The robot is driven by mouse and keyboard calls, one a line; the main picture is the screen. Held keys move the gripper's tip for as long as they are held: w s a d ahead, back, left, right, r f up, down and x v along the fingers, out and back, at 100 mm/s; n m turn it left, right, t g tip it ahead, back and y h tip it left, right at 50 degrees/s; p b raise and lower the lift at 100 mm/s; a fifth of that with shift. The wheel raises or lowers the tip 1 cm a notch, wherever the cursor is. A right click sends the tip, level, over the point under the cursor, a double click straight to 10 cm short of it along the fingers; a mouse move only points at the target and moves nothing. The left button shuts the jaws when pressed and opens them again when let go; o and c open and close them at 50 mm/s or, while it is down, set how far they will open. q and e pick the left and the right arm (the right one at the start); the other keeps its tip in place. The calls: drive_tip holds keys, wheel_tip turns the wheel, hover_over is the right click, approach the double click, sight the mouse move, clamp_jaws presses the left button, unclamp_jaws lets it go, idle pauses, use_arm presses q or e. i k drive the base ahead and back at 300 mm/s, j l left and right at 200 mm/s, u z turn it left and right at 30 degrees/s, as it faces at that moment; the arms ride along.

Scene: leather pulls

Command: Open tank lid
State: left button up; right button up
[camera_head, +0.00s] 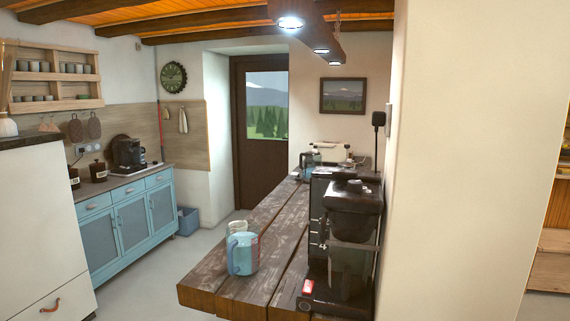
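A black coffee maker (353,230) stands at the right end of the wooden counter, close to the white wall. Its left part is a tall dark tank-like column (319,215) with light marks on its side. The top of that column looks flat and covered, but a separate lid is too small to make out. A dark jug-like part sits low at the front of the machine, and a small red label shows at its base. Neither of my grippers is in view.
The wooden counter (265,215) runs toward the back. A blue mug (242,254) stands on it left of the coffee maker. Kettle-like items stand farther back. A white wall (470,160) closes the right. Open floor lies left of the counter, before blue cabinets (131,217).

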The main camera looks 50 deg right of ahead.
sight(336, 173)
drive_tip(key=i+z, duration=0.25)
drive_tip(key=i, duration=0.15)
drive_tip(key=i+j+z, duration=0.4)
drive_tip(key=i+z, duration=0.15)
drive_tip(key=i, duration=0.15)
